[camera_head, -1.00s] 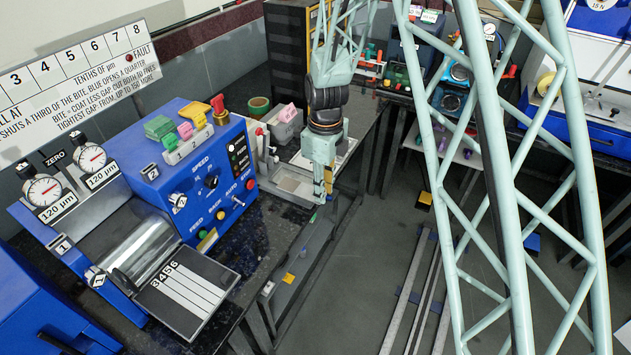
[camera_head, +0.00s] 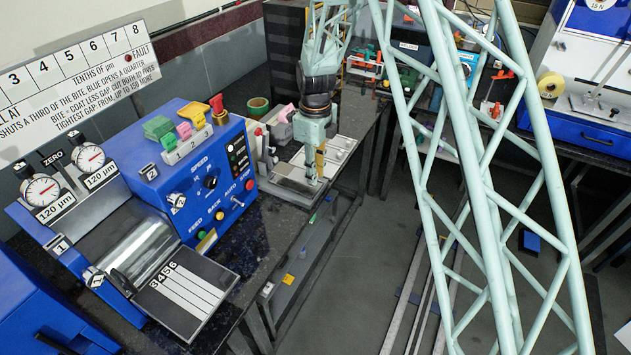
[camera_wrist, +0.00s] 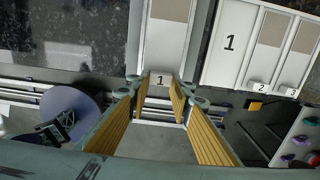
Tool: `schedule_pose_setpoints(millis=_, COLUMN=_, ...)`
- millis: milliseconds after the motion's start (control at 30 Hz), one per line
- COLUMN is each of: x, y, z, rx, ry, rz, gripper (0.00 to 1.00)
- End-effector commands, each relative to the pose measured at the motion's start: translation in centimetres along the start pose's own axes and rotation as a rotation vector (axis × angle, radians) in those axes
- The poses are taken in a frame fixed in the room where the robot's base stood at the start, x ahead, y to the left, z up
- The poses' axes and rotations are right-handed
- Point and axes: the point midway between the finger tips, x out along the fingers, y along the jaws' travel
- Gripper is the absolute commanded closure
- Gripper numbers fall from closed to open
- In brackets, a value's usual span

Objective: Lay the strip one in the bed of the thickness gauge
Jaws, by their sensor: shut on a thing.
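My gripper (camera_wrist: 163,92) is shut on the end tab of strip one (camera_wrist: 166,45), a pale strip marked 1 with a tan coated patch. In the wrist view, the strip runs away from the fingers between the grey rails of the thickness gauge bed (camera_wrist: 201,40). I cannot tell whether its underside touches the bed. In the head view, my gripper (camera_head: 316,178) points down at the bench-edge end of the gauge (camera_head: 284,183). The strip is hard to make out there.
A white tray (camera_wrist: 221,72) right of the bed has an empty place marked 1 and strips two (camera_wrist: 267,50) and three (camera_wrist: 298,55). The blue coating machine (camera_head: 195,185) stands left of the gauge. The bench edge drops to open floor (camera_head: 340,270).

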Motion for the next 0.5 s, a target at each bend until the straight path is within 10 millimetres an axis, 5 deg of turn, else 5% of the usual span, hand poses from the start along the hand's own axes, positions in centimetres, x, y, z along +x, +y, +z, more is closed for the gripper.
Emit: schedule_pose_setpoints(millis=500, x=3.5, y=0.1, z=0.0, rx=0.0, ry=0.001, rz=0.001, gripper=0.87)
